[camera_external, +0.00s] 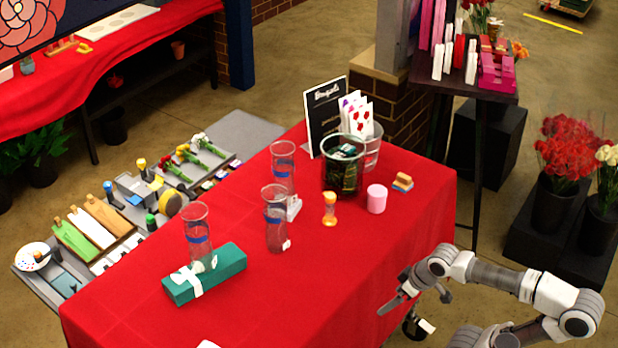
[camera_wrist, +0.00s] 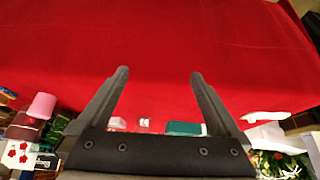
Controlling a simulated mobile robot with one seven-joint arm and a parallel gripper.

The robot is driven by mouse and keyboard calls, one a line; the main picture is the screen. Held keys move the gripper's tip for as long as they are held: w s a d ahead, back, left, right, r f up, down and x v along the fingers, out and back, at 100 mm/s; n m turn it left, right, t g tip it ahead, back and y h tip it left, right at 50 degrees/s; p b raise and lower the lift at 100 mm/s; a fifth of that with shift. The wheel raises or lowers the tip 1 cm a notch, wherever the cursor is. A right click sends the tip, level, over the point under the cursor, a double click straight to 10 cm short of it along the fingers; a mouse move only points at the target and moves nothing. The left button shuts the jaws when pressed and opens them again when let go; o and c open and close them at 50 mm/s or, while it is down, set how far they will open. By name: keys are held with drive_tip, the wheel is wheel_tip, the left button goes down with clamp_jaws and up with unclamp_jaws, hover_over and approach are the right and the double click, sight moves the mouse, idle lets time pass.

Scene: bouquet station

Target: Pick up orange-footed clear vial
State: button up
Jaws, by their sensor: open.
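The orange-footed clear vial (camera_external: 329,210) stands upright on the red-covered table, left of a pink cylinder (camera_external: 376,198) and in front of a dark bucket (camera_external: 343,172). It looks small, with orange at its top and foot. My gripper (camera_external: 415,299) is at the table's right front edge, well to the right of and nearer than the vial, touching nothing that I can see. In the wrist view its two fingers (camera_wrist: 158,74) are spread and empty, with red cloth beyond. I cannot make out the vial in the wrist view; the pink cylinder (camera_wrist: 43,105) shows at its left.
Tall clear glasses (camera_external: 276,220) with blue bands stand left of the vial. A green ribboned box (camera_external: 205,273) lies farther left. The cloth (camera_external: 345,285) between my gripper and the vial is bare.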

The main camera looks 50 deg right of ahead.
drive_tip(key=c, duration=0.4)
drive_tip(key=shift+c, duration=0.2)
